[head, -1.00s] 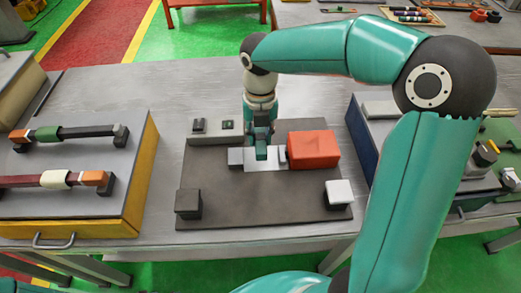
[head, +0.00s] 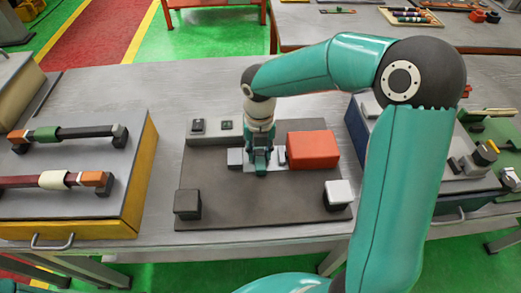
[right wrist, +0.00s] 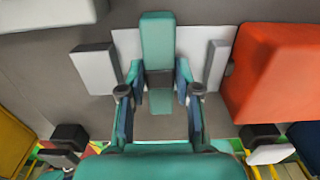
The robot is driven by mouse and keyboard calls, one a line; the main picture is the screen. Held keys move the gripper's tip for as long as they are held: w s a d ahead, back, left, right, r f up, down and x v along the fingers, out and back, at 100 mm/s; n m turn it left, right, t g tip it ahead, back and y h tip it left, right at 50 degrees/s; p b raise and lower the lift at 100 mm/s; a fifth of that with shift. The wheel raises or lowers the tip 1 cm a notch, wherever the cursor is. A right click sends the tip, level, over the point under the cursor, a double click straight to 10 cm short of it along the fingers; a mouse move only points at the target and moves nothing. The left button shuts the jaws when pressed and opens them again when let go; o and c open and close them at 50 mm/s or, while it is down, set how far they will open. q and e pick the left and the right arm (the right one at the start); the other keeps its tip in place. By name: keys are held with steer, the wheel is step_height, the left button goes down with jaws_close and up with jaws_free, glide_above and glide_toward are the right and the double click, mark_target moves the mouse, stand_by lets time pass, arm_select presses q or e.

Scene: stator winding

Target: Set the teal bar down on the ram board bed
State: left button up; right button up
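The teal bar (right wrist: 158,40) with a dark middle band shows between the fingers of my right gripper (right wrist: 160,85) in the right wrist view. The fingers close in on both sides of the band; exact contact is hard to see. The bar lies over a pale plate (right wrist: 128,45) between two grey side blocks, which looks like the ram board bed. In the head view the right gripper (head: 260,167) points down over this pale bed (head: 277,163) and mostly hides the bar. I cannot tell whether the bar touches the bed. My left gripper is not in view.
An orange-red block (head: 313,150) stands close to the right of the bed. A grey block with small switches (head: 205,135) is behind left. Dark (head: 187,203) and white-topped (head: 339,193) blocks stand at the dark board's front corners. A rack with rods (head: 85,205) stands left.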

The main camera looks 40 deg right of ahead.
mark_target(260, 153)
steer(key=shift+o, duration=1.4)
steer(key=shift+r, duration=0.1)
step_height(260, 153, up, 12)
steer(key=shift+p, duration=0.35)
